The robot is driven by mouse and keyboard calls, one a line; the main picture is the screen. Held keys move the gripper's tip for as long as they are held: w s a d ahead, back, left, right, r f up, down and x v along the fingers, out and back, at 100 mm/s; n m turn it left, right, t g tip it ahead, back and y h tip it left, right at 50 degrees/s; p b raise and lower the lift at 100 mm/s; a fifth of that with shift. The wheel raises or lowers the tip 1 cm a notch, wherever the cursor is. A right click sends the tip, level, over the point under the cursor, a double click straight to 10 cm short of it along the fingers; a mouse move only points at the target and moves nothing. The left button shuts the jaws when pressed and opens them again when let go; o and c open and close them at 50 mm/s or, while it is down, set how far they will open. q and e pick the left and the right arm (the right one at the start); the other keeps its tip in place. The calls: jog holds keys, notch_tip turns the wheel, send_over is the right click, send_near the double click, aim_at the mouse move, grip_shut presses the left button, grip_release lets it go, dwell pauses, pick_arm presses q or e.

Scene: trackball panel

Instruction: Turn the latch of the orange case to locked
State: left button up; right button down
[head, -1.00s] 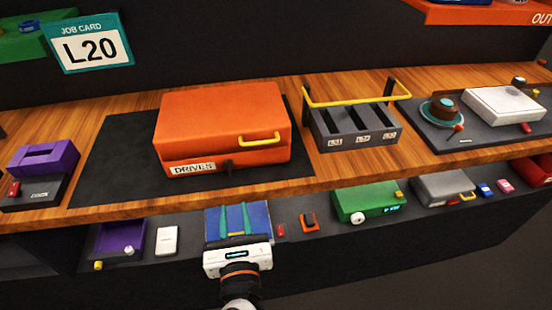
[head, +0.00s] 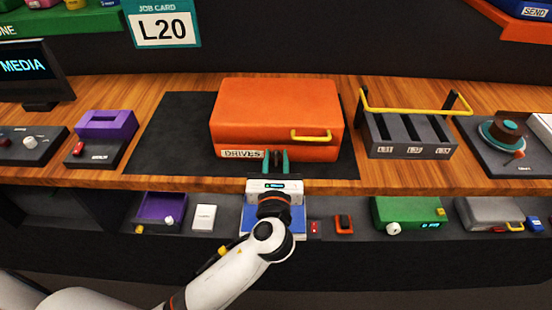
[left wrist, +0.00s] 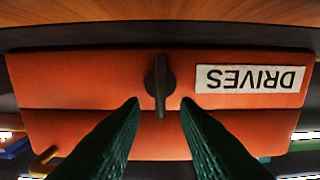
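The orange case (head: 277,112) lies closed on a dark mat, with a white DRIVES label (head: 242,153) and a yellow handle on its front. In the left wrist view, where the label is upside down, the dark latch (left wrist: 160,84) has a round base and a lever pointing straight down the picture. My left gripper (head: 276,158) is in front of the case at the latch. Its two green fingers are apart, one on either side of the lever's line, with nothing gripped. In the head view the fingers mostly hide the latch. My right gripper is not in view.
A grey slotted rack (head: 408,135) with a yellow bar stands right of the case. A purple box (head: 104,125) stands to the left. A lower shelf below the wooden counter (head: 180,183) holds several devices. The dark mat (head: 176,140) is bare left of the case.

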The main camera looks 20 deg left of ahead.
pick_arm(q)
grip_shut()
